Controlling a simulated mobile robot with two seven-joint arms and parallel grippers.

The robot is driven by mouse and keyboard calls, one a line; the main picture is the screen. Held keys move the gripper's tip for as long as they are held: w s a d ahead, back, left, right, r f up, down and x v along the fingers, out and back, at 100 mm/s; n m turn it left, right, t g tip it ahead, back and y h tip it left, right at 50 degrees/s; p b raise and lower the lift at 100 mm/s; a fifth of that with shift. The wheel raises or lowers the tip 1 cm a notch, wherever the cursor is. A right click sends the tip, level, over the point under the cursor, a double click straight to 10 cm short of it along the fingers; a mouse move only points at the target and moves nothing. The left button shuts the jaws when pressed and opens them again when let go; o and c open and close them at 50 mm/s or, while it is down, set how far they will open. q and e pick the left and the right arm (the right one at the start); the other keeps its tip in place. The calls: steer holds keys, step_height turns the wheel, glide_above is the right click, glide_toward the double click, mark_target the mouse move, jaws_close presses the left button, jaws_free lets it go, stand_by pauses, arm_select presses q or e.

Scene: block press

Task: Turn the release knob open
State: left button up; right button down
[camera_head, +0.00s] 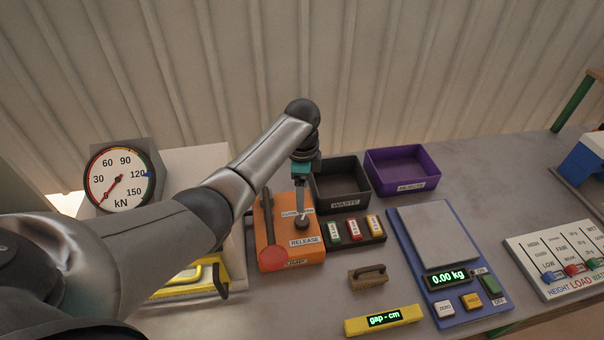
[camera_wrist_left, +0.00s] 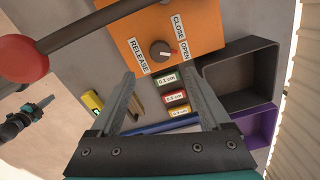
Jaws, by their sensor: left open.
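The release knob (camera_head: 302,223) is a small black dial on the orange pump box (camera_head: 272,258), by the RELEASE label. My left gripper (camera_head: 302,211) points down above the knob.
A pump lever with a red ball (camera_head: 272,259) lies across the box's left side. A force gauge (camera_head: 121,178) stands behind left.

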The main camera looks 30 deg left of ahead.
arm_select(q)
steer(key=shift+r, duration=2.35)
